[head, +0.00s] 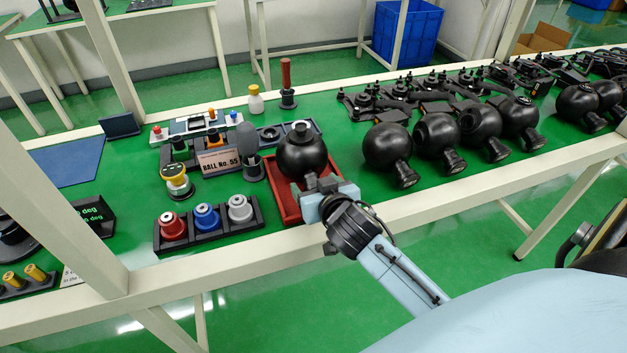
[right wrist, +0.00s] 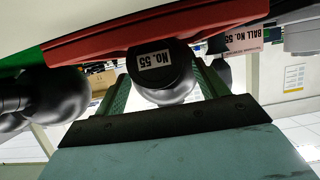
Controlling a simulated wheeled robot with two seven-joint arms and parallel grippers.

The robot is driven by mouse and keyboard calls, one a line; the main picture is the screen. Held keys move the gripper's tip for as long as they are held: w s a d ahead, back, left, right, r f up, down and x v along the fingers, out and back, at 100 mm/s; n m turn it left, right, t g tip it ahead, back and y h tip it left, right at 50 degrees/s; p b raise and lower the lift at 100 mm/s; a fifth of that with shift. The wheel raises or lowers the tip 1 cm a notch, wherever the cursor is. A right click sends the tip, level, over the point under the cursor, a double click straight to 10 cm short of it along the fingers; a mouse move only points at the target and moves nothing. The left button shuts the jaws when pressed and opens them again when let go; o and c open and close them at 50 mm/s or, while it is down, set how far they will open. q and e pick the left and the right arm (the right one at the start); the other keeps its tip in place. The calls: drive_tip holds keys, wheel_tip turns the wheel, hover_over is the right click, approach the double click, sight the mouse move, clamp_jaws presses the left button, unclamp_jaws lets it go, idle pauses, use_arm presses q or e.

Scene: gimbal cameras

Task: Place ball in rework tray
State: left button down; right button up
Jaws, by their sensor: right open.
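A black ball (head: 301,158) with a short neck rests in the red rework tray (head: 281,196) on the green bench. Its neck end carries a "No. 55" label (right wrist: 155,59) in the right wrist view, where the red tray (right wrist: 90,42) also shows. My right gripper (head: 319,186) is at the tray's front edge, at the ball's neck. Its two fingers are apart, one on each side of the neck; whether they touch it I cannot tell. My left gripper is not in view.
A "BALL No. 55" sign (head: 219,161) stands left of the tray. A black rack (head: 215,230) with red, blue and grey knobs lies at front left. Several more black balls (head: 388,146) stand to the right. The bench's pale front rail (head: 420,205) runs below my gripper.

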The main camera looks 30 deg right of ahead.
drive_tip(key=v, duration=0.4)
drive_tip(key=shift+s+r+p, duration=0.1)
drive_tip(key=shift+s+p, duration=0.05)
drive_tip(key=shift+p, duration=0.2)
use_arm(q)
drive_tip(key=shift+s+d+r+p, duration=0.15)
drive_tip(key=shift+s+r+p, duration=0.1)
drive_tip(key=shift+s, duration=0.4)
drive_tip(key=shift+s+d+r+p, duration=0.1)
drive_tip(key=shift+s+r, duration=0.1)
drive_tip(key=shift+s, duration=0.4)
use_arm(e)
drive_tip(key=v, duration=0.5)
drive_tip(key=shift+s+a+r, duration=0.1)
drive_tip(key=shift+s+a, duration=0.05)
drive_tip(key=shift+s, duration=0.2)
